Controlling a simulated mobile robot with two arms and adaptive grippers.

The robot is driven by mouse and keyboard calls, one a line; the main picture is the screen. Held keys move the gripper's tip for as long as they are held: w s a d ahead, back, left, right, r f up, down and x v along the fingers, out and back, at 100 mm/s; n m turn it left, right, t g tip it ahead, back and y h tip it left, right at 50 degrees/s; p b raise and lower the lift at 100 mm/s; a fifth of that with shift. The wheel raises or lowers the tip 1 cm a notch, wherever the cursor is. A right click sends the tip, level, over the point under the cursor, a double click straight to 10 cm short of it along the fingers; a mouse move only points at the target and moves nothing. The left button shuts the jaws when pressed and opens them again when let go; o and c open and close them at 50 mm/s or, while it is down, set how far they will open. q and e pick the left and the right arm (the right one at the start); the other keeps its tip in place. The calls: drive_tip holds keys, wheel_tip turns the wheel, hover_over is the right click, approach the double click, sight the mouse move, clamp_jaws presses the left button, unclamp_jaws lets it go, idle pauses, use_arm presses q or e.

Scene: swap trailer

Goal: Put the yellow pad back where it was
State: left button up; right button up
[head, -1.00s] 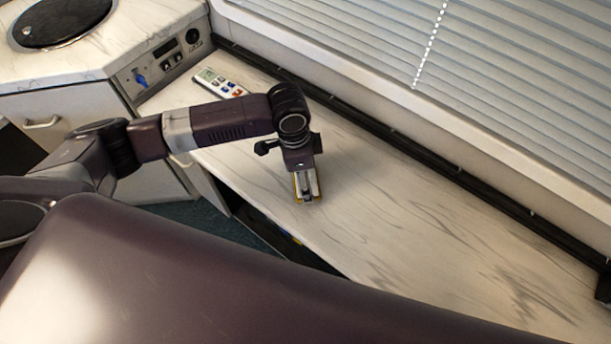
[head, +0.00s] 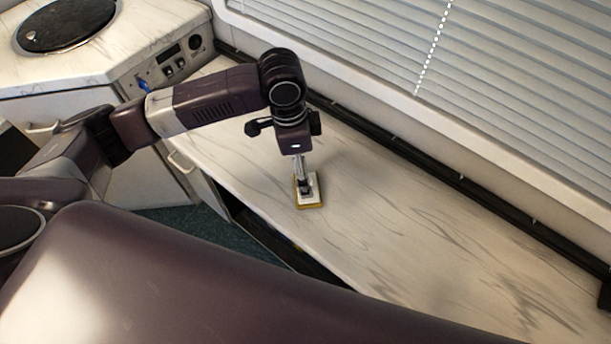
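The yellow pad (head: 312,204) is a small block with a pale top and a yellow edge along its lower side. It is at the counter's near edge, in the middle of the head view. My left gripper (head: 304,186) points down from above, its thin fingers reaching the pad's pale top. The fingers line up almost edge-on, so their gap is hidden and I cannot tell whether they grip the pad or only touch it. I also cannot tell whether the pad rests on the counter. My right gripper is not in view.
The marbled counter (head: 430,235) is clear to the right of the pad. A black rail (head: 440,180) runs along its back below the blinds (head: 520,90). An open dark shelf space lies under its near edge. A corner unit with a round black lid (head: 66,25) stands at the left.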

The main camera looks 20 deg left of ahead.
use_arm(q)
drive_tip(key=r, duration=0.3)
drive_tip(key=shift+s+a+r, duration=0.1)
drive_tip(key=shift+a+r, duration=0.1)
drive_tip(key=shift+r, duration=0.1)
idle(0.3)
